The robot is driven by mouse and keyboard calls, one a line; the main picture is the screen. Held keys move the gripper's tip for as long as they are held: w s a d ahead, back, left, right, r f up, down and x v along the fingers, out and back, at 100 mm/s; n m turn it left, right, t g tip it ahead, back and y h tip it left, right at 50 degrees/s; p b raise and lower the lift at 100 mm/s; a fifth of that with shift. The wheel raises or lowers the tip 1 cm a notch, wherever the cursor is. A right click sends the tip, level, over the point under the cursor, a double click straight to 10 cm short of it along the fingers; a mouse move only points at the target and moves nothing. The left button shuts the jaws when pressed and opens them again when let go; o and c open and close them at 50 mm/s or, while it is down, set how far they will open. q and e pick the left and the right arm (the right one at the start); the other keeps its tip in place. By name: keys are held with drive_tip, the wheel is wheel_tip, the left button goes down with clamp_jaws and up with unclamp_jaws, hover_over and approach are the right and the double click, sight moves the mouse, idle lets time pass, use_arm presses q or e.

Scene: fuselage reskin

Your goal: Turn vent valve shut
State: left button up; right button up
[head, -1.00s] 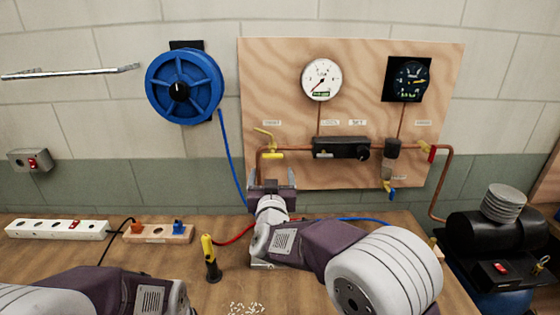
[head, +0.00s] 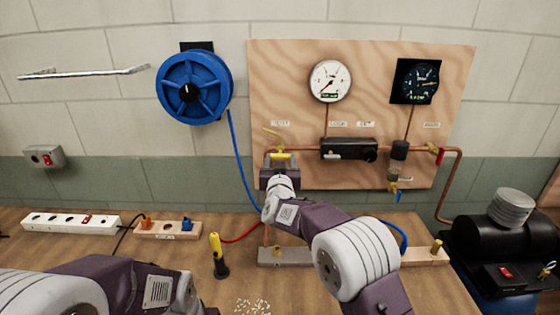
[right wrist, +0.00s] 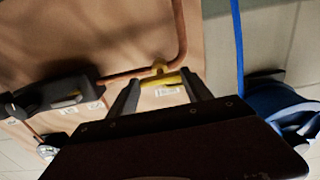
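A yellow-handled valve sits at the left end of the copper pipe on the plywood board (head: 300,85). My right gripper (head: 279,163) is just below the yellow bar. In the right wrist view the fingers of my right gripper (right wrist: 161,78) are spread, with the yellow handle (right wrist: 163,80) across the gap near the tips. I cannot tell whether they touch it. My left arm shows at the bottom left, its gripper out of view.
A black regulator (head: 348,150), a white gauge (head: 330,81) and a dark gauge (head: 417,81) are on the board. A blue hose (head: 237,160) hangs left of my right gripper from the blue reel (head: 194,88). A yellow-black tool (head: 218,256) stands on the workbench (head: 130,248).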

drive_tip(key=c, duration=0.6)
drive_tip(key=shift+c, duration=0.2)
drive_tip(key=m+b, duration=1)
drive_tip(key=m, duration=0.7)
drive_tip(key=shift+m, duration=0.4)
